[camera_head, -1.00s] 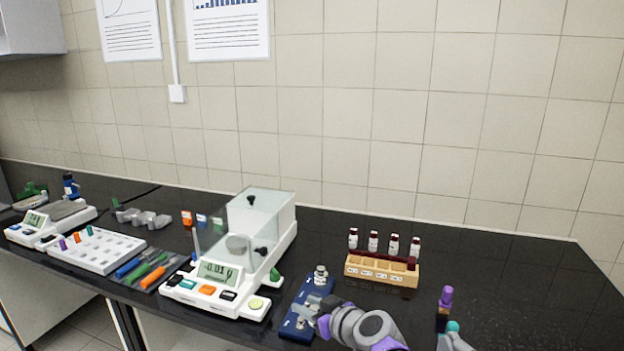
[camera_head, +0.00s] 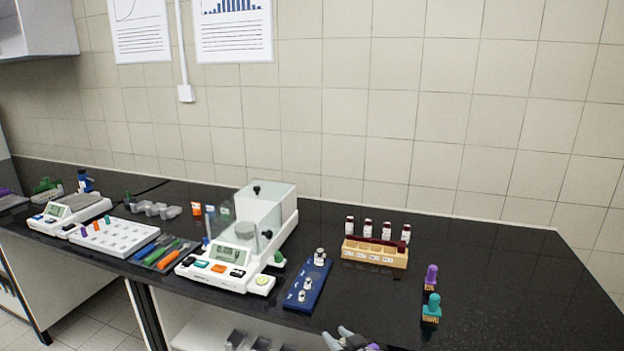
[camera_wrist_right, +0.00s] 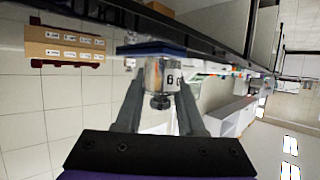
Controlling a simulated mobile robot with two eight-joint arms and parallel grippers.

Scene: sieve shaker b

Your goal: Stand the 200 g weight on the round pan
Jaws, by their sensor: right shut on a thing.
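My right gripper (camera_head: 345,338) is at the bottom edge of the head view, in front of the blue weight block (camera_head: 313,276). In the right wrist view its fingers (camera_wrist_right: 158,95) are shut on a shiny metal weight (camera_wrist_right: 155,75) with a knob; its label is only partly legible. The head view does not show the held weight clearly. Several metal weights stand on the blue block, the larger one (camera_head: 320,256) at its back. The round pan (camera_head: 246,229) seems to be inside the white balance (camera_head: 228,268) with the glass shield. My left gripper is out of view.
Purple (camera_head: 431,275) and teal (camera_head: 432,306) handled brushes stand at right. A pen tray, white rack (camera_head: 108,238) and second balance (camera_head: 70,213) are at left.

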